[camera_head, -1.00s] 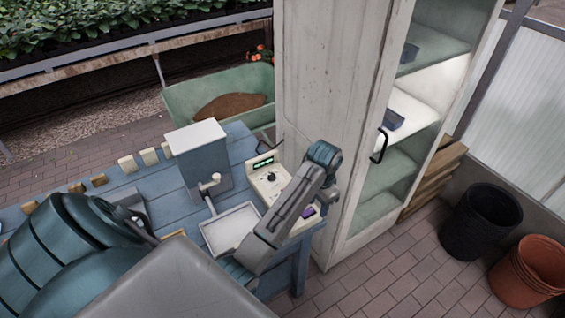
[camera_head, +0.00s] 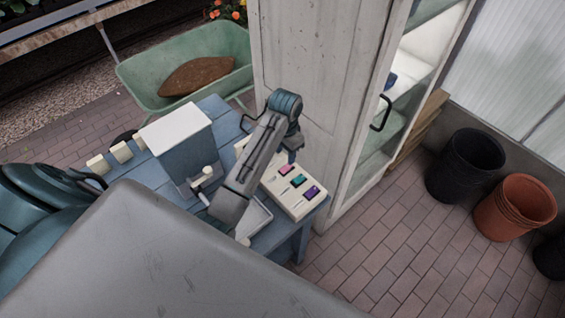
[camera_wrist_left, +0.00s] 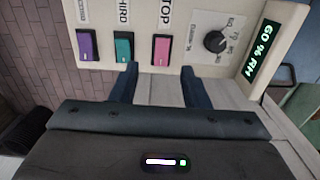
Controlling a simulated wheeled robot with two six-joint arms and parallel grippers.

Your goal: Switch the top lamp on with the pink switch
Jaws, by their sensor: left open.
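The pink switch (camera_head: 286,170) is on a cream control panel (camera_head: 302,208), beside a teal switch (camera_head: 299,181) and a purple switch (camera_head: 312,192). In the left wrist view the pink switch (camera_wrist_left: 161,50) sits under the label "TOP". My left gripper (camera_head: 291,154) is over the panel close to the pink switch. In the left wrist view its two fingers (camera_wrist_left: 160,84) are apart with nothing between them, and the pink switch lies in line with the gap. I cannot tell whether they touch the panel. No lamp is clearly visible. My right gripper is not in view.
The panel stands on a blue table (camera_head: 215,112) beside a grey box with a white top (camera_head: 176,124). A tall white cabinet (camera_head: 315,80) with a brightly lit shelf stands right behind. The panel has a knob (camera_wrist_left: 216,41) and a display (camera_wrist_left: 263,50). Pots (camera_head: 515,207) stand at right.

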